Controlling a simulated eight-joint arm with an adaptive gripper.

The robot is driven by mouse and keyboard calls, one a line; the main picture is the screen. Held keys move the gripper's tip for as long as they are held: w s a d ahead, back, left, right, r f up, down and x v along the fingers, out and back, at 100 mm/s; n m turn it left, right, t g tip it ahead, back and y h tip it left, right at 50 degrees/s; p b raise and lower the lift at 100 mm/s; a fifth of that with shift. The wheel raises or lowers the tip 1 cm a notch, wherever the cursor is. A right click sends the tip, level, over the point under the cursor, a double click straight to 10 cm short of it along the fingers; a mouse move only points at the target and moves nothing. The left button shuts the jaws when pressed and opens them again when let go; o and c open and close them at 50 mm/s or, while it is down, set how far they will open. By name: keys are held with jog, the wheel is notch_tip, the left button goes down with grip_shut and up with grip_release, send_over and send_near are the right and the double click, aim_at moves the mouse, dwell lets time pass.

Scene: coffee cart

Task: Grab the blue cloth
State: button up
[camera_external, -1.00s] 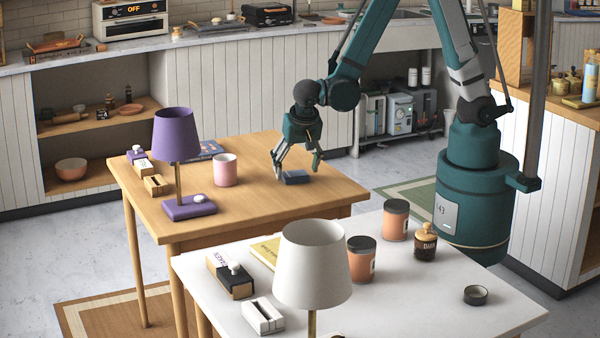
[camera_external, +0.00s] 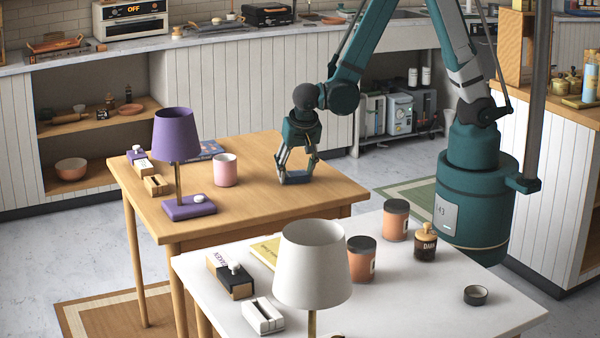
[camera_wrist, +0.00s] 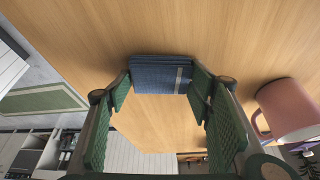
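The blue cloth (camera_external: 294,180) is a small folded dark-blue pad with a pale stripe, lying on the wooden table near its right part. In the wrist view the cloth (camera_wrist: 160,76) sits between the two green-padded fingers at the top centre. My gripper (camera_external: 296,173) points down with one fingertip on each side of the cloth. In the wrist view the fingertips of my gripper (camera_wrist: 160,84) appear to touch the cloth's two side edges. The cloth still looks level with the tabletop.
A pink mug (camera_external: 225,170) stands left of my gripper; it also shows in the wrist view (camera_wrist: 288,110). A purple lamp (camera_external: 176,140) and a blue book (camera_external: 204,149) are further left. The white table (camera_external: 400,300) in front holds a white lamp (camera_external: 311,265) and several jars.

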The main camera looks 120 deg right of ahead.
aim_at(296, 174)
jog(key=shift+r, duration=0.15)
notch_tip(296, 174, up, 10)
jog(key=p, duration=0.3)
dwell(0.7)
